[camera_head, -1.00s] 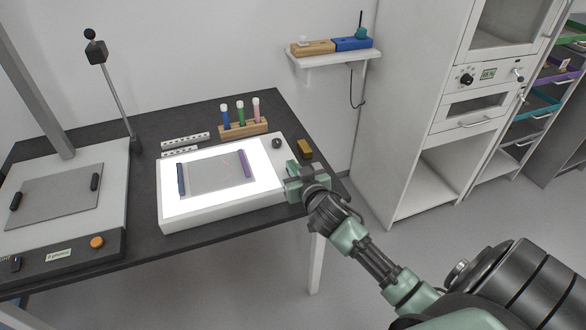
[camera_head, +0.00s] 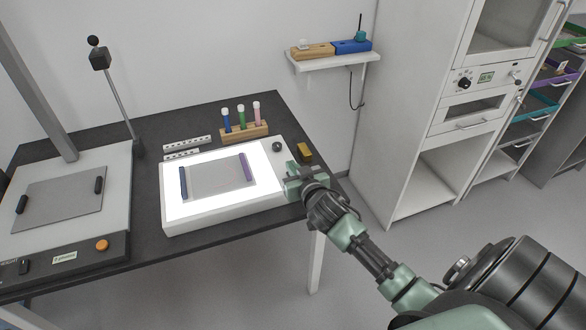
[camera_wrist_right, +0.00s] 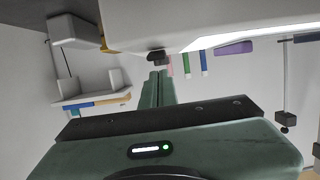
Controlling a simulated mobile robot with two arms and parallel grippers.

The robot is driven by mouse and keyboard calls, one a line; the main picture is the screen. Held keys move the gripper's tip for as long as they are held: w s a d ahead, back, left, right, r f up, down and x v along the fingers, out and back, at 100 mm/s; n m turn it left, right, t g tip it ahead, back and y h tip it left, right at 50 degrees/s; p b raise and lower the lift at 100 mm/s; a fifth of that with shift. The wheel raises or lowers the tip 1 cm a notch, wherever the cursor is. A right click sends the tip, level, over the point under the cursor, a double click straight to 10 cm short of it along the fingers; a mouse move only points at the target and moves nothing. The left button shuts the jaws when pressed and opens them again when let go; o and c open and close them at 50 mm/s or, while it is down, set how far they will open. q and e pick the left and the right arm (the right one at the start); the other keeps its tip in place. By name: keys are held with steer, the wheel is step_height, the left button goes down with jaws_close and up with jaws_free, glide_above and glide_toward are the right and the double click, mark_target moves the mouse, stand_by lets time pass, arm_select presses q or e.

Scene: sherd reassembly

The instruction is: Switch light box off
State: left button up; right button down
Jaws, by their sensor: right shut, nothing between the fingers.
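The light box (camera_head: 220,217) lies on the dark table, and its top panel glows bright white. A round dark knob (camera_head: 277,146) sits at its back right corner; a dark knob also shows just past my fingertips in the right wrist view (camera_wrist_right: 157,57). My right gripper (camera_head: 290,168) is at the box's right edge, in front of the knob. In the right wrist view its fingers (camera_wrist_right: 157,76) are closed together, with nothing between them. I cannot tell whether the fingertips touch the knob. My left gripper is not in view.
A grey sheet with blue and purple bars (camera_head: 220,178) lies on the glowing panel. A wooden rack (camera_head: 244,132) of capped tubes stands behind the box. A yellow-brown block (camera_head: 305,151) is close to my right gripper. A copy stand (camera_head: 120,200) is at left.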

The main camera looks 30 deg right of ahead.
steer(key=r, duration=0.1)
steer(key=r+p, duration=0.1)
steer(key=r, duration=0.1)
steer(key=shift+w+p, duration=0.25)
steer(key=shift+p, duration=0.05)
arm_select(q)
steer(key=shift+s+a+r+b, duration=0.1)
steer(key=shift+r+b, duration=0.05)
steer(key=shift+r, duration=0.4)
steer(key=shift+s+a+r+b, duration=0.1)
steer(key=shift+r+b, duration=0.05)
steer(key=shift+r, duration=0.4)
arm_select(e)
steer(key=r+v, duration=0.1)
steer(key=v, duration=0.9)
steer(key=shift+w, duration=0.25)
